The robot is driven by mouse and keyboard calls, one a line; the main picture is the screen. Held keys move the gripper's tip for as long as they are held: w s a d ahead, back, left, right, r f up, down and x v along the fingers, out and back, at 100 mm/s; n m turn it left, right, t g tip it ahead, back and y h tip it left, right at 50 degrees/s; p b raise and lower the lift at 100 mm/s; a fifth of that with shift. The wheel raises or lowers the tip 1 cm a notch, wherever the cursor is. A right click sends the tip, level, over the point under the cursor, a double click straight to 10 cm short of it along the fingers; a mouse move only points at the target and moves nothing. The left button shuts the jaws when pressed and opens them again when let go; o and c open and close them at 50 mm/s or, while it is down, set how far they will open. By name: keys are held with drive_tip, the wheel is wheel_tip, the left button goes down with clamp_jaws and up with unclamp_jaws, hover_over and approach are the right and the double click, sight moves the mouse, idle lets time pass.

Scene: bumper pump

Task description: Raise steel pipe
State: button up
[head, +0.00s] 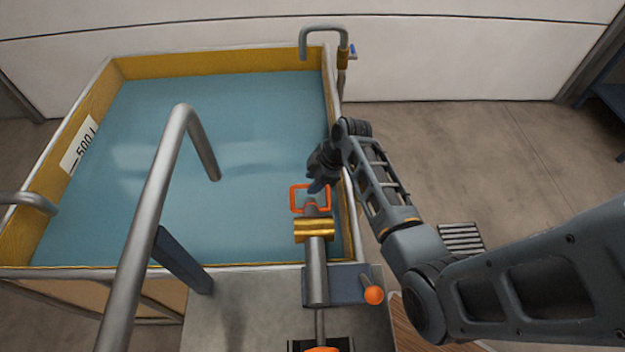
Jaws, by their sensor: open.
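A straight steel pipe (317,270) stands at the front right edge of the tank, with a brass collar (314,230) around it. A square orange loop handle (293,199) is at its upper end. My gripper (318,186) is dark and open, over the tank's right side, at the handle's far edge in the picture. I cannot tell whether the fingers touch the handle or are around it. A larger bent steel pipe (150,210) arches up at the left, its short end over the tank.
A yellow-walled tank (215,66) of blue-grey liquid (240,115) fills the left. An orange knob (373,295) sticks out right of the straight pipe. A curved pipe (325,32) rises at the back corner. The floor at right is mostly clear, with a grate (460,238).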

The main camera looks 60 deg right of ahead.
drive_tip(key=shift+w+f, duration=0.1)
drive_tip(key=shift+f, duration=0.2)
drive_tip(key=shift+c, duration=0.5)
clamp_jaws()
